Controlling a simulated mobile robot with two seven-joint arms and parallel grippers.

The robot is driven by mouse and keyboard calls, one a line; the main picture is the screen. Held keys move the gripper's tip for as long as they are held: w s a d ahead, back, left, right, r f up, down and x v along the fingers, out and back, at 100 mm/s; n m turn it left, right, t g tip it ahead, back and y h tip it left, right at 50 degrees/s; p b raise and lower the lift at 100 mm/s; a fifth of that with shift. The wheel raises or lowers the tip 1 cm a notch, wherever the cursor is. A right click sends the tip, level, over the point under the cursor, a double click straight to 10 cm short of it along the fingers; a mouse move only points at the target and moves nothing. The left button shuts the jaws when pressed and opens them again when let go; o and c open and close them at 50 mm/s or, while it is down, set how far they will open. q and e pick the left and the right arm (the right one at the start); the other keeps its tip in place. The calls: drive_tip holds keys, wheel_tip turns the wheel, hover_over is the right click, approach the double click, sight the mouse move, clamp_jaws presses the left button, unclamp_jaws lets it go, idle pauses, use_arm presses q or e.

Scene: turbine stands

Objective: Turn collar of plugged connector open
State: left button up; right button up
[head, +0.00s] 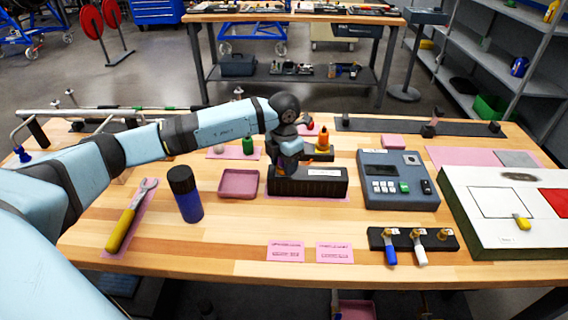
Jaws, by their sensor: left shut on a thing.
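A long black block (318,186) stands in the middle of the wooden table, with a pale label on its top. My left gripper (287,165) points down over the left part of this block. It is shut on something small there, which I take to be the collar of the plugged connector. The gripper and wrist hide most of the connector, so I cannot tell how far its collar is turned. My right gripper is not in view.
A grey device with buttons (397,192) stands right of the block. A pink tray (238,184) and a dark blue bottle (186,195) stand left of it. An orange-tipped item (323,140) stands close behind. A rack with hanging connectors (414,239) is at front right.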

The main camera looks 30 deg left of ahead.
use_arm(q)
drive_tip(key=n, duration=0.6)
drive_tip(key=shift+n, duration=0.3)
idle(0.4)
drive_tip(key=o, duration=0.9)
drive_tip(key=shift+o, duration=0.2)
wheel_tip(320, 180, up, 14)
drive_tip(key=b, duration=0.1)
drive_tip(key=shift+s+f, duration=0.1)
drive_tip(key=shift+f, duration=0.05)
